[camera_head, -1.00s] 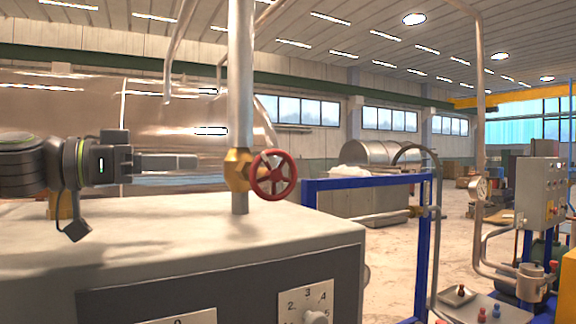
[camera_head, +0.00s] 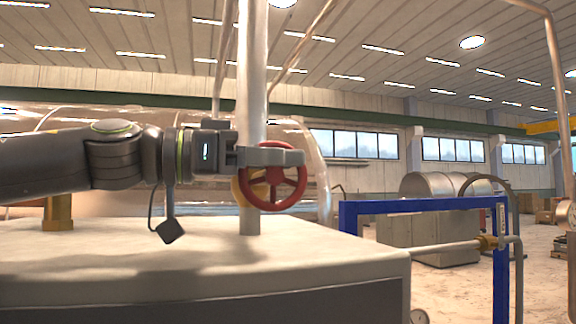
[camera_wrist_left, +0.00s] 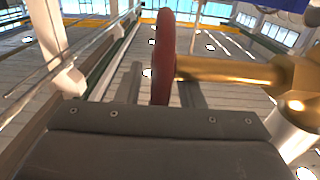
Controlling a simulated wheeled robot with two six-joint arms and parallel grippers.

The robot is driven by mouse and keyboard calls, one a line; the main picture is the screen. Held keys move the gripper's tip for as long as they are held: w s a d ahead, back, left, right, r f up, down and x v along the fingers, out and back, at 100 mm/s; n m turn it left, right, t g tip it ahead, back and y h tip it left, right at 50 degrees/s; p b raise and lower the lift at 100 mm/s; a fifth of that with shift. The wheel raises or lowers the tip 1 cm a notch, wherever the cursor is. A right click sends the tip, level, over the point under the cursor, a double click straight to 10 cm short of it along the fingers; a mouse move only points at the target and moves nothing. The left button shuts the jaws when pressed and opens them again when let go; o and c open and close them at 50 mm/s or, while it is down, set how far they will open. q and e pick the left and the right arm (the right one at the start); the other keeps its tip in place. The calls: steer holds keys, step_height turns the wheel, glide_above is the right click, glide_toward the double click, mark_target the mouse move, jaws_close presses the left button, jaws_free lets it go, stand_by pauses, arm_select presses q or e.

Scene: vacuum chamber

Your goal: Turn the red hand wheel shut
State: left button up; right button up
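The red hand wheel (camera_head: 273,206) sits on a brass valve (camera_head: 247,191) on the upright pale pipe (camera_head: 251,75). My left gripper (camera_head: 284,157) reaches in from the left, level, and its fingers cross the upper part of the wheel. In the left wrist view the wheel's rim (camera_wrist_left: 164,50) shows edge-on between the two fingers, with a visible gap on each side, so the gripper is open around it. The brass stem (camera_wrist_left: 225,69) runs off to the right there. The fingers hide part of the wheel's top in the head view. My right gripper is not in view.
The pipe stands on a pale-topped cabinet (camera_head: 330,258) below my left arm. A blue frame (camera_head: 420,204) stands to the right, with a metal tank (camera_head: 440,185) behind it. A large shiny vessel (camera_head: 318,170) is behind the pipe.

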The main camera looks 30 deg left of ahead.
arm_select(q)
steer(key=shift+s+a+r, duration=0.1)
steer(key=shift+s, duration=0.25)
steer(key=shift+c, duration=1.5)
steer(key=shift+w, duration=0.1)
jaws_close()
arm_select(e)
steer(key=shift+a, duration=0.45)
